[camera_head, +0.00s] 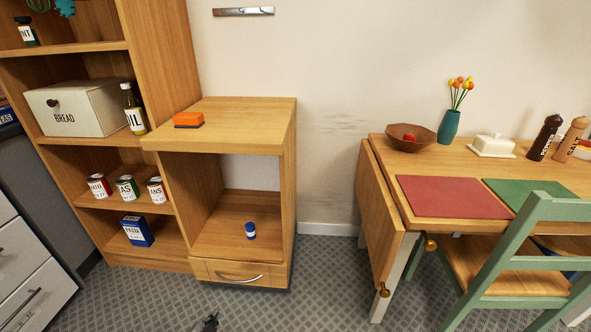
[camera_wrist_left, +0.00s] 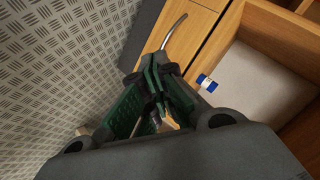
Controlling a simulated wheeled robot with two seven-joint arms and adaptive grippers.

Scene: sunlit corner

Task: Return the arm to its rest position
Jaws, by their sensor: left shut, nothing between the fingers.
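My left gripper (camera_head: 208,323) shows only as a small dark tip at the bottom edge of the head view, low over the floor in front of the wooden cabinet. In the left wrist view, its green-padded fingers (camera_wrist_left: 157,72) come together and are shut with nothing held. The metal drawer handle (camera_wrist_left: 175,32) appears just beyond the fingertips in that view; whether they touch cannot be told. My right gripper is in neither view.
The wooden cabinet (camera_head: 240,139) has an open compartment with a blue-and-white bottle (camera_head: 250,230), above a drawer (camera_head: 222,271). An orange block (camera_head: 188,119) lies on top. A shelf unit (camera_head: 163,45) stands left; a drop-leaf table (camera_head: 432,222) and green chair (camera_head: 505,245) stand right.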

